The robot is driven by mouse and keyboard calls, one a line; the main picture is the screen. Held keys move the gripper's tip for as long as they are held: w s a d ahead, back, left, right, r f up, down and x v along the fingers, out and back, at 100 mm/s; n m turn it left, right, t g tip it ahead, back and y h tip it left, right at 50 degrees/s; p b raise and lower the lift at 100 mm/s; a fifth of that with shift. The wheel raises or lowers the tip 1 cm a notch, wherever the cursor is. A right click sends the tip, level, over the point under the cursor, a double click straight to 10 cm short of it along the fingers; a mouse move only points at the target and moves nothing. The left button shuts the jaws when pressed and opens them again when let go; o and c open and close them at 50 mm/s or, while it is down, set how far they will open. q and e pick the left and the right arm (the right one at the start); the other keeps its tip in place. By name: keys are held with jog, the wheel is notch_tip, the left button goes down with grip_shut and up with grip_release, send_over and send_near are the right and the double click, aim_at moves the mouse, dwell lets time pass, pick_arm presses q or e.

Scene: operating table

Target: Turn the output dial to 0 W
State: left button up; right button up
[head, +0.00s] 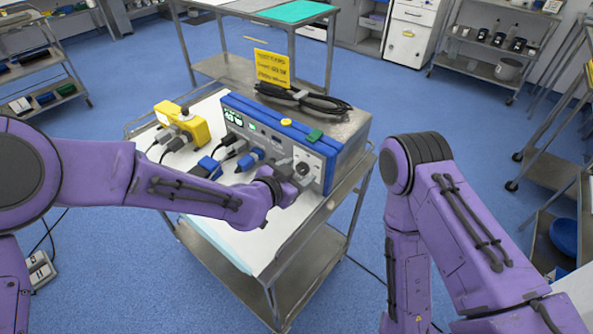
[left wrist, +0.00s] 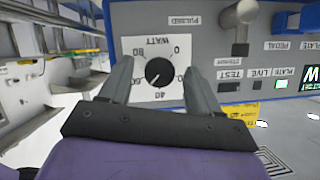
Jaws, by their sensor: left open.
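The output dial (left wrist: 160,71) is a round black knob on a white scale plate marked WATT, seen upside down in the left wrist view. The figures 0, 80, 60 and 40 can be read around it; the right finger covers part of the scale. A faint light mark on the knob seems to lie toward the 40–60 side. In the head view the dial (head: 302,169) is at the right end of the device's front panel. My left gripper (head: 292,178) is open before the panel, its fingers on either side of the dial; contact cannot be told. My right gripper is out of view.
The blue and grey device (head: 345,135) stands on a metal cart (head: 262,262). Black cables (head: 300,98) and a yellow sign (head: 272,68) are on top. Plugs (head: 252,158) stick out of the panel left of my gripper. A yellow unit (head: 195,126) stands to the left.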

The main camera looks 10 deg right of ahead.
pick_arm(q)
jog(key=shift+w+d+f, duration=0.1)
jog(key=shift+d, duration=0.1)
jog(key=c, duration=1)
jog(key=shift+c, duration=0.2)
jog(key=shift+n, duration=0.3)
jog(key=shift+w+a+n+g+h, duration=0.15)
jog(key=shift+n+g+h, duration=0.3)
jog(key=shift+n, duration=0.35)
jog(key=shift+f+n+g+h+b, duration=0.15)
jog(key=shift+n+g+h+b, duration=0.45)
jog(key=shift+n, duration=0.6)
jog(key=shift+g, duration=0.25)
